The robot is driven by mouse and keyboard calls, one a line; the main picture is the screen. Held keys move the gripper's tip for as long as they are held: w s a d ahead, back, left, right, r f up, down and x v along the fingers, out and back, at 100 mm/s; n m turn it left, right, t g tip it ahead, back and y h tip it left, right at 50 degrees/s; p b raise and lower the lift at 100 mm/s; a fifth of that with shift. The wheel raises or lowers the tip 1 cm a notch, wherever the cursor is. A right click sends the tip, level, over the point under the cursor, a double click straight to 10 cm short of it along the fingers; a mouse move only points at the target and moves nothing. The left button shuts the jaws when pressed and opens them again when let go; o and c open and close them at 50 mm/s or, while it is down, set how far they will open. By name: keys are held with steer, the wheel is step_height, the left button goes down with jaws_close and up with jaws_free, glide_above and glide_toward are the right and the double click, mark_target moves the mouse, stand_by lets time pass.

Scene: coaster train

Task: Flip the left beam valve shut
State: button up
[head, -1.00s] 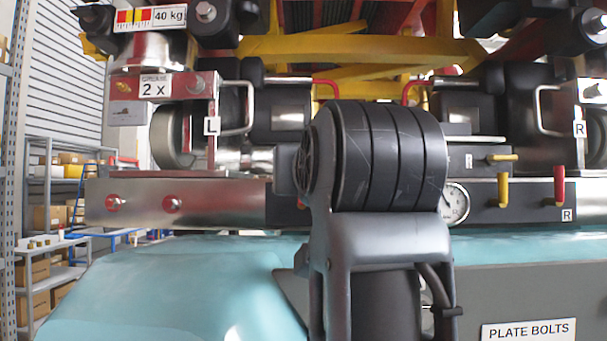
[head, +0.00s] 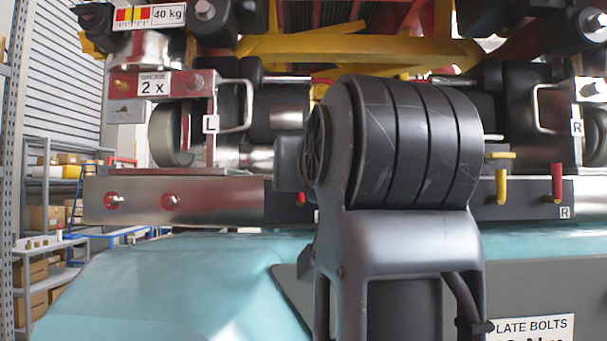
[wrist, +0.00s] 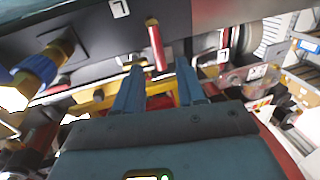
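In the wrist view, a red valve lever (wrist: 156,46) stands out from the dark beam, near an inverted L label (wrist: 119,8). My gripper (wrist: 160,65) is open, its two blue fingers apart with the lever's end between or just ahead of the tips. I cannot tell whether either finger touches it.
The right valve's red lever (head: 557,183) and a yellow handle (head: 501,186) hang on the beam at right. A blue and brass fitting (wrist: 36,72) is near the gripper in the wrist view. A teal surface (head: 180,285) lies below the beam.

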steer(key=s, duration=0.3)
steer(key=s+d, duration=0.1)
steer(key=s, duration=0.1)
steer(key=shift+s+f+b, duration=0.1)
steer(key=shift+b, duration=0.25)
steer(key=shift+s, duration=0.1)
